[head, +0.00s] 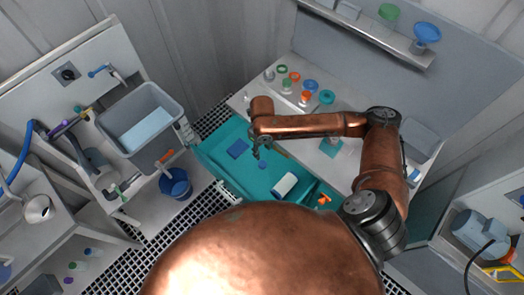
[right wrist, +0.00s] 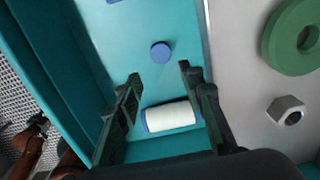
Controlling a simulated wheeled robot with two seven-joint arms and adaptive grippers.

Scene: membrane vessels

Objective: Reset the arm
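My right arm reaches across the workbench, and its gripper (head: 257,150) hangs over a teal tray (head: 222,172). In the right wrist view the gripper (right wrist: 158,88) has its two dark fingers spread apart with nothing held between them. Below the fingers, a white cylinder with blue ends (right wrist: 170,117) lies in the tray; it also shows in the head view (head: 285,184). A small blue disc (right wrist: 160,52) lies beyond it on the tray floor. My left gripper cannot be made out in either view.
Several coloured rings and caps, including a blue one (head: 311,86), stand on the grey bench. A green ring (right wrist: 296,38) and a metal nut (right wrist: 287,110) lie right of the tray. A grey sink (head: 166,100) and blue bucket (head: 176,184) are left.

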